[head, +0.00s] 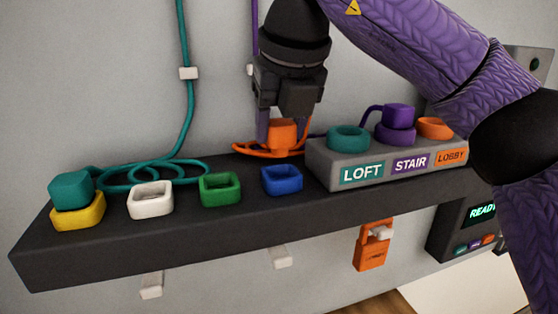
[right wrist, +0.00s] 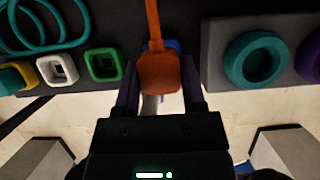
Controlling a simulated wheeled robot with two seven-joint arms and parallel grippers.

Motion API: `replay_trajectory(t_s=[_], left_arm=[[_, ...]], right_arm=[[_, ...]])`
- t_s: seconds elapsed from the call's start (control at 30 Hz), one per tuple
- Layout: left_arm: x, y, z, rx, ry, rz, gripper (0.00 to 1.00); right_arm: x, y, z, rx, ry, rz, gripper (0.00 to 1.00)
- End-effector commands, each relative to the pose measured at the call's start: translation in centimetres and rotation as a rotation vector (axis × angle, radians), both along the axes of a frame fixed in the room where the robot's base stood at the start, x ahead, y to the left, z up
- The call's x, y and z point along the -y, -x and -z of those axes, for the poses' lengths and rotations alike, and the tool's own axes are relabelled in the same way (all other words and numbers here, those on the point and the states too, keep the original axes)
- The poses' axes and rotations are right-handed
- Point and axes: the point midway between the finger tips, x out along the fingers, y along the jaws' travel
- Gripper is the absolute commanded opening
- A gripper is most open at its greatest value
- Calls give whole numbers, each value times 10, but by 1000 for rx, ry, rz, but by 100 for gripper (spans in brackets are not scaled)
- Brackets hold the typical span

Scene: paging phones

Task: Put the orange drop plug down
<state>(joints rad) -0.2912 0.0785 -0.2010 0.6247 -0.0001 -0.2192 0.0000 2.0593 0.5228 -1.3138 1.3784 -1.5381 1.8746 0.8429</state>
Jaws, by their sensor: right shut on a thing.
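My right gripper (head: 284,124) is shut on the orange drop plug (head: 282,134), holding it above the dark shelf near the blue square socket (head: 281,181). In the right wrist view the orange plug (right wrist: 158,73) sits between the fingers with its orange cord running up, and it hides most of the blue socket (right wrist: 173,45). The plug looks apart from the socket. The orange LOBBY ring (head: 435,128) on the grey block is empty. My left gripper is not in view.
Empty green (head: 220,189) and white (head: 151,200) sockets stand left of the blue one. A teal plug (head: 71,190) sits on the yellow socket (head: 79,212). The grey block (head: 325,166) carries an empty teal ring (head: 348,138) and a purple plug (head: 398,117). Teal cord loops lie behind.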

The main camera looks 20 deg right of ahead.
Motion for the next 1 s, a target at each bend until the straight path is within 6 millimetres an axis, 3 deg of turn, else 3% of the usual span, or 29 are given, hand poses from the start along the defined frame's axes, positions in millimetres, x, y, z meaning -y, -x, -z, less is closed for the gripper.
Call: replay_trajectory(t_s=[0.03,0.17,0.6,0.63,0.7,0.8,1.0], left_arm=[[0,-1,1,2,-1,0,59],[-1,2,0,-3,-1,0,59],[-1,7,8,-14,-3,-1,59],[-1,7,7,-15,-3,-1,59],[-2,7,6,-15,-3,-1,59],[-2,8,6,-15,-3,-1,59],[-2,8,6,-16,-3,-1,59]], right_arm=[[1,1,12,-3,1,-1,0],[0,1,29,-1,-1,-1,0],[0,1,37,0,-2,-1,0],[0,1,36,0,-2,-1,56],[0,1,36,0,-2,-1,71],[0,1,35,0,-1,0,87],[0,1,35,0,-1,0,87]])
